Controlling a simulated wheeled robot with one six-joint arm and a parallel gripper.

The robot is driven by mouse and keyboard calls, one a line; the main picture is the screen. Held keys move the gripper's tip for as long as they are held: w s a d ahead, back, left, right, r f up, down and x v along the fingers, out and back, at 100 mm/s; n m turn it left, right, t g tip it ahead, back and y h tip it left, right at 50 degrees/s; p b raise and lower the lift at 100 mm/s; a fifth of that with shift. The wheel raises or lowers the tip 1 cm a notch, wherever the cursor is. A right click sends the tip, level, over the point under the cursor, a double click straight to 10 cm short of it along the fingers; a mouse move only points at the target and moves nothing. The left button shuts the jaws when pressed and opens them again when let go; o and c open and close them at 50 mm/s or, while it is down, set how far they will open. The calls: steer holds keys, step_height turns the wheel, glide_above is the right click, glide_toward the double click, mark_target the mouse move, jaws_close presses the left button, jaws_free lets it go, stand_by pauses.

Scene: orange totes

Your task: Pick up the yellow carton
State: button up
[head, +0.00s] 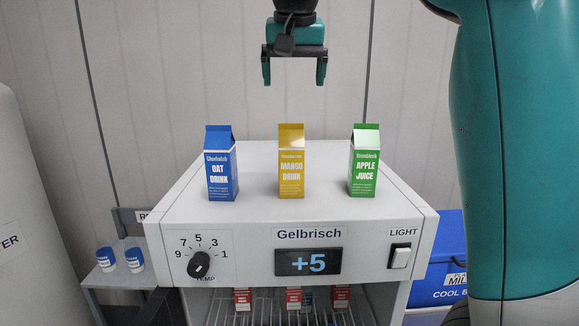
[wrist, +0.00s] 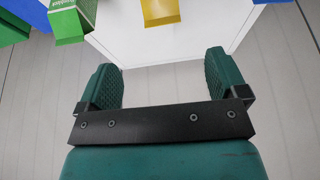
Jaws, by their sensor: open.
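The yellow carton (head: 291,162), labelled mango drink, stands upright on top of the white fridge (head: 250,160), between two other cartons. My gripper (head: 294,82) is open and empty, pointing down above the yellow carton and clear of it. In the wrist view my gripper (wrist: 163,82) shows its two green fingers spread apart. The top of the yellow carton (wrist: 163,12) shows at the upper edge of that view, cut off by the frame.
A blue oat drink carton (head: 220,165) stands to the left and a green apple juice carton (head: 364,162) to the right, each with a gap to the yellow one. Small red cartons (head: 293,299) are inside the fridge.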

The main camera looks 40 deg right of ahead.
mark_target(291, 132)
steer(key=b+x, duration=0.2)
steer(key=x, duration=0.2)
steer(key=b+x, duration=0.2)
steer(key=x, duration=0.2)
steer(key=shift+a+b, duration=0.2)
steer(key=shift+b, duration=0.15)
steer(key=shift+w+d+b+x, duration=0.15)
steer(key=shift+b+x, duration=0.4)
steer(key=shift+x, duration=1.05)
steer(key=shift+w+d+b+x, duration=0.15)
steer(key=shift+b+x, duration=0.35)
steer(key=shift+x, duration=1.1)
steer(key=shift+r, duration=0.15)
steer(key=c, duration=1.6)
jaws_close()
steer(key=shift+r, duration=0.2)
